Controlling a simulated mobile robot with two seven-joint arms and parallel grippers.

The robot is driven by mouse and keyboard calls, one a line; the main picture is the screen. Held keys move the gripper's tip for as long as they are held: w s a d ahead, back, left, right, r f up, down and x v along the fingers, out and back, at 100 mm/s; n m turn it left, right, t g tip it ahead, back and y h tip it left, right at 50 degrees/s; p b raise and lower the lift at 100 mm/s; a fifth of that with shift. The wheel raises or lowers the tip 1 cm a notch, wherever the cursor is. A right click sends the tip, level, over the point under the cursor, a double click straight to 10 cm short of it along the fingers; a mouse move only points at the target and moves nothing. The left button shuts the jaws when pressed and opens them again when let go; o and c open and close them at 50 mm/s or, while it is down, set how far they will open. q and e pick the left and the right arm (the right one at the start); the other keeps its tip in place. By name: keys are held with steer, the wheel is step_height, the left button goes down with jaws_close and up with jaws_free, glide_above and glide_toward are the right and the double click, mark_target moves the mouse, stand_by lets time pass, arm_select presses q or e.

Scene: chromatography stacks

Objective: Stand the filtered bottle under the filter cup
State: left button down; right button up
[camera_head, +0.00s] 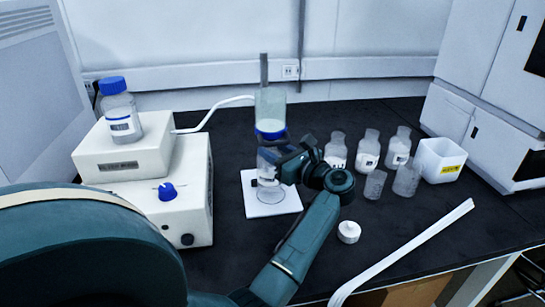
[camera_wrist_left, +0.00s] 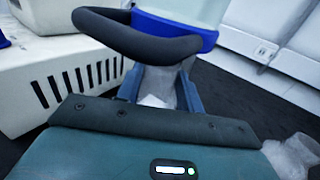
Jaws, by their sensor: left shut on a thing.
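The filter cup (camera_head: 270,105) is clear with a blue collar and stands upright at a grey rod. Its blue collar (camera_wrist_left: 172,32) shows at the top of the left wrist view. A clear bottle (camera_head: 267,190) is upright below the cup, over a white square plate (camera_head: 285,206); I cannot tell whether it rests on the plate. My left gripper (camera_head: 278,167) is shut around this bottle just below the blue collar. The bottle (camera_wrist_left: 157,86) shows between the fingers in the left wrist view. The gripper hides part of the bottle and its neck. My right gripper is out of view.
A blue-capped bottle (camera_head: 121,118) stands on white equipment (camera_head: 125,152) to the left, with a hose (camera_head: 220,103) towards the cup. Several clear bottles and beakers (camera_head: 374,184), a white tub (camera_head: 442,160) and a white cap (camera_head: 348,232) are to the right.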

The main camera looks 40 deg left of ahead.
arm_select(q)
step_height(320, 180, down, 3)
steer(key=shift+r, duration=0.15)
steer(key=shift+f, duration=0.2)
steer(key=shift+w, duration=0.1)
steer(key=shift+r, duration=0.1)
steer(key=shift+b, duration=0.35)
steer(key=c, duration=0.9)
jaws_free()
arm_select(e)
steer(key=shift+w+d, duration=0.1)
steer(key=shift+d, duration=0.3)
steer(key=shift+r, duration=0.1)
